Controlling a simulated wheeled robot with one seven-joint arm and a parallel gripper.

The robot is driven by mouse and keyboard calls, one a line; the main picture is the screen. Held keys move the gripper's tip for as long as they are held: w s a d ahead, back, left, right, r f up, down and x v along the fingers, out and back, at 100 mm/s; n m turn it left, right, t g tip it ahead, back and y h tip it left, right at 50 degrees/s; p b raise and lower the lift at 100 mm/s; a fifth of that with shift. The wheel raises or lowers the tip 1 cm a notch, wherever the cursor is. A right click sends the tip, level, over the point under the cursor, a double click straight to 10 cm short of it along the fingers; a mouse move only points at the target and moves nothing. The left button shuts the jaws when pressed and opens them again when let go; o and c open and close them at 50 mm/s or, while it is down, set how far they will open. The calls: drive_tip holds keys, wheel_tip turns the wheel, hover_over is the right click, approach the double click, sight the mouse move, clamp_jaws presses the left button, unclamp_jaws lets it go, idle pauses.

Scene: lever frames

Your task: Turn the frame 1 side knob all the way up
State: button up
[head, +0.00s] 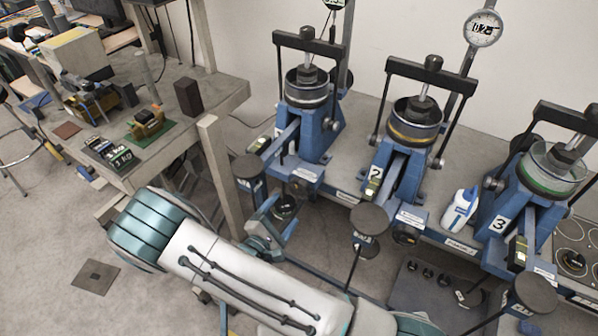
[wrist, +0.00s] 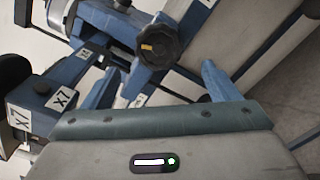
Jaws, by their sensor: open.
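Frame 1 is the leftmost blue press frame (head: 318,135) in the head view; its number is not readable there. A dark knob (head: 285,208), which I take for its side knob, sits low at its front. In the wrist view the lobed black knob (wrist: 162,45) has a short orange mark left of its middle. My gripper (head: 274,219) is at this knob, open, with its blue fingers spread. In the wrist view my gripper (wrist: 160,82) has one finger to each side below the knob. I cannot tell whether they touch it.
Frame 2 (head: 408,150) and frame 3 (head: 530,205) stand further right. A white-blue bottle (head: 460,208) stands between them. A wooden table post (head: 222,175) is close on the left.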

sight(298, 192)
drive_tip(key=x, duration=0.9)
drive_tip(key=shift+w+p, duration=0.25)
drive_tip(key=shift+p, duration=0.1)
drive_tip(key=shift+w+d, duration=0.2)
drive_tip(key=shift+w, duration=0.05)
drive_tip(key=shift+c, duration=1)
drive_tip(key=c, duration=1)
